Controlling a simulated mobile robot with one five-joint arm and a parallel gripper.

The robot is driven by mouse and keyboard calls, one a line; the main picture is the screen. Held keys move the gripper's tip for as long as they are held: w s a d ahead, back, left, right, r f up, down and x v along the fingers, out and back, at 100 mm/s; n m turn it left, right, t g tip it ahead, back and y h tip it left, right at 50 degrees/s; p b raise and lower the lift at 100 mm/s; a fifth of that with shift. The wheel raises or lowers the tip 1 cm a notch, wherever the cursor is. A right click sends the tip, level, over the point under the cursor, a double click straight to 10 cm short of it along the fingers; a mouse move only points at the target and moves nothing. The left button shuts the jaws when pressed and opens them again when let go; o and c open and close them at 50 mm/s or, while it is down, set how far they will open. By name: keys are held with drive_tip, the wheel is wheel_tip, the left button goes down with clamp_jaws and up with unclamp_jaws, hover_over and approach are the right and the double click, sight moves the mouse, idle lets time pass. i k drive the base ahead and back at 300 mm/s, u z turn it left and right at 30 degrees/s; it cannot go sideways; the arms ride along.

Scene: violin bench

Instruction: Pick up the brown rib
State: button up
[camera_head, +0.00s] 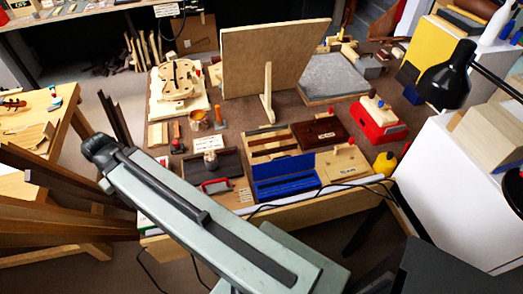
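I cannot single out the brown rib with certainty. A pale violin-shaped form (177,79) lies on a light board at the back left of the bench (225,108); whether a brown rib is on it is too small to tell. My grey-green arm reaches from the lower right up to the left, across the front of the bench, and ends in a dark rounded joint. No gripper fingers can be made out there. The arm hides part of the bench's front left.
A leaning brown panel (272,60), grey slab (331,76), blue tray (286,176), red box (379,121) and small jars crowd the bench. Brown boards (60,215) stand at the left beside another wooden table (25,115). A black lamp (447,75) overhangs the white cabinet (455,190) at right.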

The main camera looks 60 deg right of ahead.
sight(292, 146)
drive_tip(key=k, duration=1.25)
drive_tip(key=u, duration=0.3)
drive_tip(key=i, duration=1.5)
drive_tip(key=u, duration=0.05)
